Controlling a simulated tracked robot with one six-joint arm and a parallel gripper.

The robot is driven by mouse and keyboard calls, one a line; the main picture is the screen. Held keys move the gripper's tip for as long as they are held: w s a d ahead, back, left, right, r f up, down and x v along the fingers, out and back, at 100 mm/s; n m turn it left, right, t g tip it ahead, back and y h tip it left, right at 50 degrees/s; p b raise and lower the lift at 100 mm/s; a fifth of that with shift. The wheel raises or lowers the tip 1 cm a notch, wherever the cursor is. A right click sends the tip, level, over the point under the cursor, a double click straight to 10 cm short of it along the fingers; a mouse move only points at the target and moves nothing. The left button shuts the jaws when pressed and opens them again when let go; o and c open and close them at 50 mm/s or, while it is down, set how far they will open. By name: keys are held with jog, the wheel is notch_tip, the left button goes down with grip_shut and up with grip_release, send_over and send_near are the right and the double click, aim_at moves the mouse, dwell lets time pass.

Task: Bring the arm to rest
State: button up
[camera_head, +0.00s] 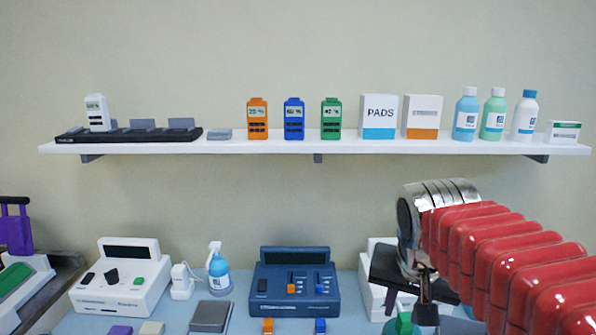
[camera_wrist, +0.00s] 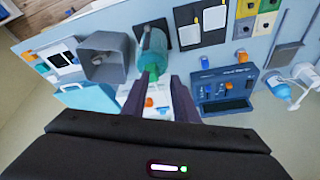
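My red segmented arm comes in from the lower right in the head view and ends in a silver wrist. My gripper (camera_head: 426,312) points down over the right part of the table, in front of a white device (camera_head: 378,293). In the wrist view my gripper (camera_wrist: 160,82) has its two dark fingers apart. Between them I see only a white device with an orange part beyond, so nothing is held. A teal bottle with a green cap (camera_wrist: 152,50) lies just past the fingertips; whether it touches a finger I cannot tell.
A blue device (camera_head: 294,284), a white device with a knob (camera_head: 121,278), a spray bottle (camera_head: 218,272) and a grey pad (camera_head: 211,316) stand on the table (camera_head: 183,323). A grey bin (camera_wrist: 103,57) is nearby. A loaded shelf (camera_head: 350,146) runs above.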

jog(key=s+a+f+n+t+y, duration=0.1)
jog(key=s+a+f+n, duration=0.1)
jog(key=s+f+n, duration=0.2)
jog(key=shift+s+a+f+n+t, duration=0.3)
jog(key=shift+s+f, duration=1.2)
jog(key=shift+s, duration=1.85)
jog(key=shift+c, duration=0.4)
